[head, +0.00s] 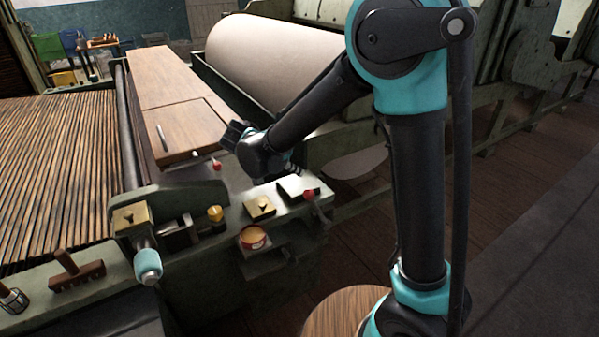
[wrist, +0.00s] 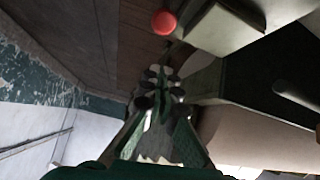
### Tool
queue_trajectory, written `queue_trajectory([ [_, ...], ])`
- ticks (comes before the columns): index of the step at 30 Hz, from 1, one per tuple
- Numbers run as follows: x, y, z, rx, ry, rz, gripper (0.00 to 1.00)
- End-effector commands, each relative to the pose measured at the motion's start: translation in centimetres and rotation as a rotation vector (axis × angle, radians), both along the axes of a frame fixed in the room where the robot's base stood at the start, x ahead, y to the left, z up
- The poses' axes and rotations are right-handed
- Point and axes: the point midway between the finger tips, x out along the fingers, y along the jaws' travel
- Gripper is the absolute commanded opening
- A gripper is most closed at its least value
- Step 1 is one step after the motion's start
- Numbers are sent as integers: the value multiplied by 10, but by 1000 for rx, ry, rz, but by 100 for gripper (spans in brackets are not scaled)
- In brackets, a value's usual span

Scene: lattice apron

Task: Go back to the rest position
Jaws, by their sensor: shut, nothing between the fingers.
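My gripper (head: 291,167) is at the end of my bent arm, low over the near end of the machine's side ledge (head: 230,207). It is small and dark in the head view. In the wrist view its fingers (wrist: 163,82) are together with nothing between them. A red knob (head: 310,195) sits just below and to the right of the gripper in the head view. No mark for a rest position shows.
A large pale roll (head: 275,62) lies behind my forearm. A wooden board (head: 187,128) and slatted lattice (head: 55,155) are to the left. Open floor (head: 535,200) lies to the right.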

Motion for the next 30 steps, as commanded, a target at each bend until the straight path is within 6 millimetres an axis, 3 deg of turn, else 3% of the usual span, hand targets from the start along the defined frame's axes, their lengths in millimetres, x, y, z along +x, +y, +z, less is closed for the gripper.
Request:
queue_trajectory([
  [6,0,-2,0,0,3,1,0],
  [10,0,-24,-2,4,52,20,0],
  [14,-7,-76,-10,23,173,83,0],
  [21,-49,-174,-32,116,380,284,0],
  [27,-98,-228,-52,199,439,471,0],
  [30,-123,-245,-62,228,431,562,0],
])
